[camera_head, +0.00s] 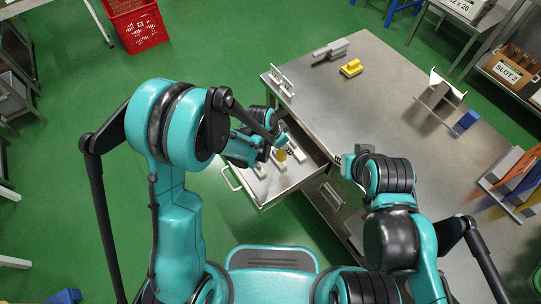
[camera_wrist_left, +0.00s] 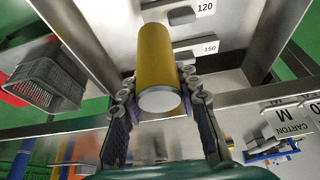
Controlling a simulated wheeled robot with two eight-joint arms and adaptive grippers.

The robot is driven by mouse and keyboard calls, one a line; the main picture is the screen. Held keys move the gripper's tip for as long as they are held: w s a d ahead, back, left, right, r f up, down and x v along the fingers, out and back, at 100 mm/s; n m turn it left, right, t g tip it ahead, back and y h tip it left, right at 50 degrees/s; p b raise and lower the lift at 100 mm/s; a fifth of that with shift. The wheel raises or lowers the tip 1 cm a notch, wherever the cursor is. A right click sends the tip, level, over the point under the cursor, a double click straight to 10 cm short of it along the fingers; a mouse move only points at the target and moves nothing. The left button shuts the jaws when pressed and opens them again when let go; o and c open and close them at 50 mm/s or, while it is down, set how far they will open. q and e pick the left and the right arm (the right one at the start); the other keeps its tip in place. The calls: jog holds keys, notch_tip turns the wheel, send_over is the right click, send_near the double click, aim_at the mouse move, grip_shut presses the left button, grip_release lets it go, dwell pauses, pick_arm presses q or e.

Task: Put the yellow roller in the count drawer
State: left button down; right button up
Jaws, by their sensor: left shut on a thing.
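The yellow roller (camera_wrist_left: 157,52) is a yellow cylinder with a pale end, held between the two fingers of my left gripper (camera_wrist_left: 158,80) in the left wrist view. In the head view the roller (camera_head: 281,155) shows small beneath my left gripper (camera_head: 279,146), over the open count drawer (camera_head: 280,186). The drawer is a metal drawer pulled out from the table's left side, with white labelled blocks inside. The wrist view shows 120 and 150 labels in the drawer (camera_wrist_left: 228,92). The gap below the roller is hard to judge. My right gripper (camera_head: 341,164) is by the table edge; its fingers are unclear.
The metal table (camera_head: 385,115) holds a yellow block-like item (camera_head: 351,68), a grey tool (camera_head: 331,50), a white rack (camera_head: 281,80), a metal stand (camera_head: 440,97) and a blue block (camera_head: 466,121). A red crate (camera_head: 138,27) stands on the green floor. The table's middle is clear.

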pick_arm(q)
jog(key=a+f+b, duration=0.1)
jog(key=a+f, duration=0.1)
jog(key=w+a+f+b, duration=0.1)
jog(key=a+f, duration=0.1)
jog(key=f, duration=0.1)
jog(key=a+f+b, duration=0.1)
jog(key=f, duration=0.1)
jog(key=shift+w+a+f+b, duration=0.15)
jog(key=shift+a+f+b, duration=0.15)
jog(key=shift+a+f, duration=0.1)
jog(key=shift+r, duration=0.1)
jog(key=c, duration=1.1)
grip_release()
